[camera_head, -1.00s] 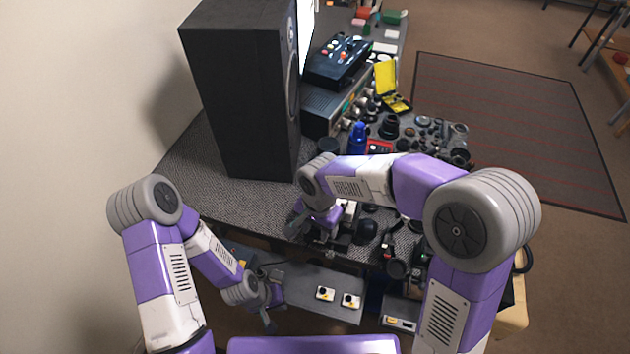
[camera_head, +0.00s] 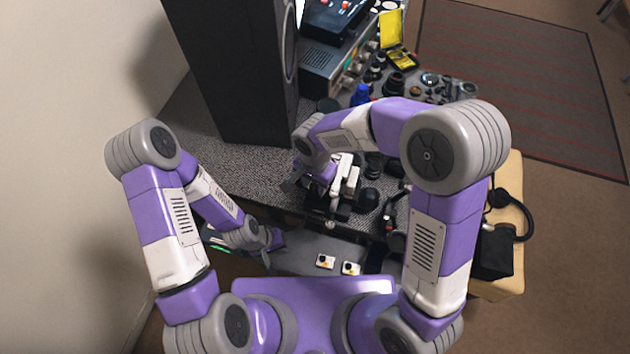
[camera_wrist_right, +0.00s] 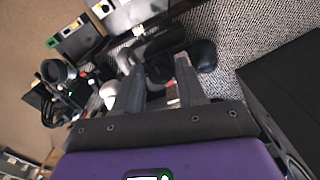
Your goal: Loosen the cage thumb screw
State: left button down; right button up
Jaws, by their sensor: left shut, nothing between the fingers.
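My right gripper (camera_head: 338,200) is at the front edge of the desk, over a cluster of dark parts with white pieces beside it. In the right wrist view its two dark fingers (camera_wrist_right: 165,90) stand apart, with dark parts and a small reddish piece showing between and beyond them. I cannot make out the cage or its thumb screw; the fingers and arm cover much of that spot. I cannot tell whether the fingers touch anything. My left gripper (camera_head: 266,258) is shut and empty, low at the left, in front of the desk edge.
A tall black speaker (camera_head: 235,80) stands on the grey desk (camera_head: 225,165). Lens parts, a blue bottle (camera_head: 361,94) and an open yellow case (camera_head: 395,40) crowd the back right. Black headphones (camera_head: 515,215) lie at the right. The desk's front left is clear.

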jog(key=shift+w, duration=0.1)
grip_shut()
jog(key=shift+n, duration=0.4)
jog(key=shift+n+b, duration=0.4)
jog(key=shift+n, duration=0.5)
jog(key=n, duration=0.3)
jog(key=shift+n+b, duration=0.3)
jog(key=n, duration=1.1)
jog(key=shift+r, duration=0.1)
jog(key=shift+n, duration=0.5)
